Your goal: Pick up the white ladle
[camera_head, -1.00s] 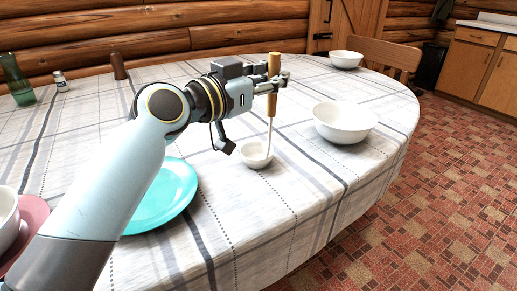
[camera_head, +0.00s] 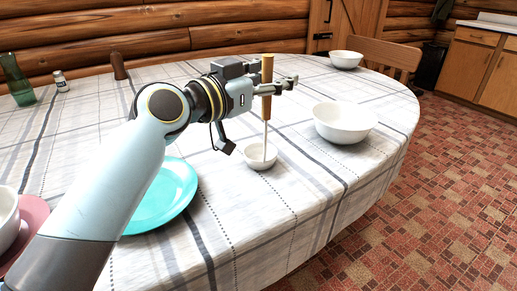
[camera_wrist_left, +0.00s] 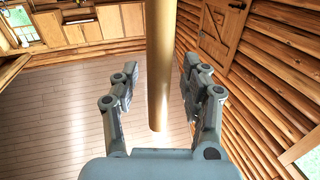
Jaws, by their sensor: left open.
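The white ladle (camera_head: 260,155) stands upright on the table, its white bowl down on the cloth and its wooden handle (camera_head: 267,88) pointing up. My left gripper (camera_head: 280,85) is at the height of the handle, and its fingers reach to the handle's sides. In the left wrist view the handle (camera_wrist_left: 160,70) runs down between the two fingers of the open left gripper (camera_wrist_left: 162,88), with a gap on both sides. My right gripper is in neither view.
A large white bowl (camera_head: 343,122) stands right of the ladle, and a smaller one (camera_head: 346,59) farther back. A turquoise plate (camera_head: 168,195) lies below my left arm. A green bottle (camera_head: 17,80), a shaker (camera_head: 60,81) and a brown mill (camera_head: 118,67) stand at the back left.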

